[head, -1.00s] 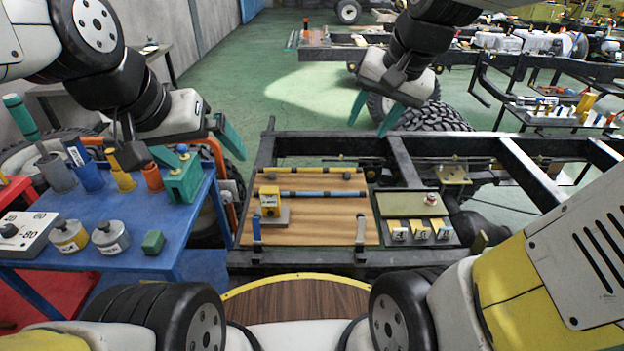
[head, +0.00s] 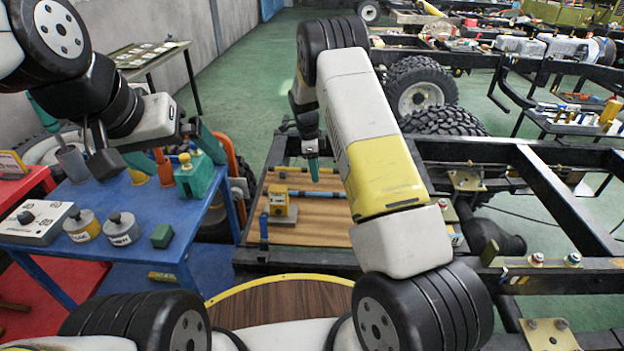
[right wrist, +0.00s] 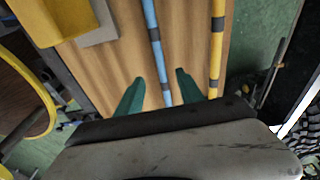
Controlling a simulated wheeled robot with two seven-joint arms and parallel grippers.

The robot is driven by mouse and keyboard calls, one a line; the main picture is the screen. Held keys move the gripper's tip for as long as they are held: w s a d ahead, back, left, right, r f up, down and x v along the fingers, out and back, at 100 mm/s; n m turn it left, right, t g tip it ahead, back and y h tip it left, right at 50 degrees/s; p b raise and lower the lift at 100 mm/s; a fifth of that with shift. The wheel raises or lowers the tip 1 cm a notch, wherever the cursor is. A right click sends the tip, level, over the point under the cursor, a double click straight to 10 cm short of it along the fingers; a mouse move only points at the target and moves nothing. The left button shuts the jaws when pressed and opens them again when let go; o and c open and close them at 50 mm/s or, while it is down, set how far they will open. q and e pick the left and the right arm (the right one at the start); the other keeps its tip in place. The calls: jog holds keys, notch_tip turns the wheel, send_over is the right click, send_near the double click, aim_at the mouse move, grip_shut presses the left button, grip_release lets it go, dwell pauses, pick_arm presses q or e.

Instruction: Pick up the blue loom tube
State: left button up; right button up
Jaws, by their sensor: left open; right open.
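The blue loom tube (head: 322,194) with dark bands lies across the wooden board (head: 315,235), partly hidden by my right arm in the head view. In the right wrist view the blue tube (right wrist: 154,40) runs down between the two teal fingers of my right gripper (right wrist: 160,78). The fingers are open, one on each side of the tube in the picture; I cannot tell how high above it they are. In the head view my right gripper (head: 313,168) is over the board. My left gripper (head: 188,160) is open and empty over the blue cart.
A yellow tube (right wrist: 216,45) lies beside the blue one. A yellow block (head: 279,200) on a grey base stands on the board. The blue cart (head: 150,215) at left holds several pots and tools. Black chassis rails (head: 560,200) surround the board.

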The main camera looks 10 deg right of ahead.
aim_at(319, 195)
notch_tip(319, 195, down, 3)
jog(key=shift+d+f, duration=0.1)
jog(key=shift+f, duration=0.05)
jog(key=f, duration=0.4)
jog(key=d+f, duration=0.1)
jog(key=shift+f, duration=0.4)
grip_shut()
